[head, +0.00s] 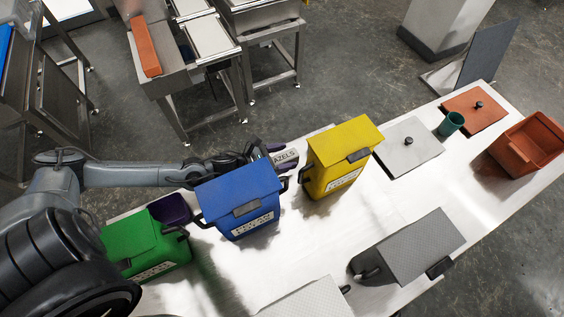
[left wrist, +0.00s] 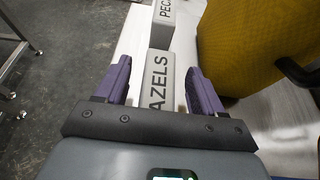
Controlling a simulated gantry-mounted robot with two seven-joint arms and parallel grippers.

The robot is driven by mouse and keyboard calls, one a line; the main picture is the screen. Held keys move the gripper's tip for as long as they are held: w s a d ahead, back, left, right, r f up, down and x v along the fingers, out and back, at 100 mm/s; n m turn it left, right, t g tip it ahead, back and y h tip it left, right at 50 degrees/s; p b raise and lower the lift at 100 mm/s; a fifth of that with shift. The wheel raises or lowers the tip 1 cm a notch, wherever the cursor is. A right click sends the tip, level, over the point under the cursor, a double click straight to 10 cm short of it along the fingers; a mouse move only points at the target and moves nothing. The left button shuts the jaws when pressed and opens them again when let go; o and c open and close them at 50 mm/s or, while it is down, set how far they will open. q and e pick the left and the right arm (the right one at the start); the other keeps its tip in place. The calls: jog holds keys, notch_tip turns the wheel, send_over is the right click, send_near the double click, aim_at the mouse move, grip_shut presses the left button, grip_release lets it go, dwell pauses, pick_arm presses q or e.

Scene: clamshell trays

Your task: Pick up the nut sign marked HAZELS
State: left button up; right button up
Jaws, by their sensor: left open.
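The grey nut sign (head: 287,156) with black lettering, of which "AZELS" shows, stands behind the gap between the blue and yellow bins in the head view. In the left wrist view the sign (left wrist: 158,78) lies between the two purple fingers of my left gripper (left wrist: 159,66), with floor or table showing on both sides of it. The left gripper (head: 279,152) is open around the sign and does not visibly grip it. The first letter is hidden by the gripper body. My right gripper is not in view.
A second grey sign starting "PEC" (left wrist: 163,18) stands just beyond. The blue bin (head: 239,196) and yellow bin (head: 340,150) flank the hand closely. A green bin (head: 140,240) is at left, a grey bin (head: 415,248) at front. Open table (head: 310,235) lies between.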

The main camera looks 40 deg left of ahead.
pick_arm(q)
jog(key=c, duration=1.1)
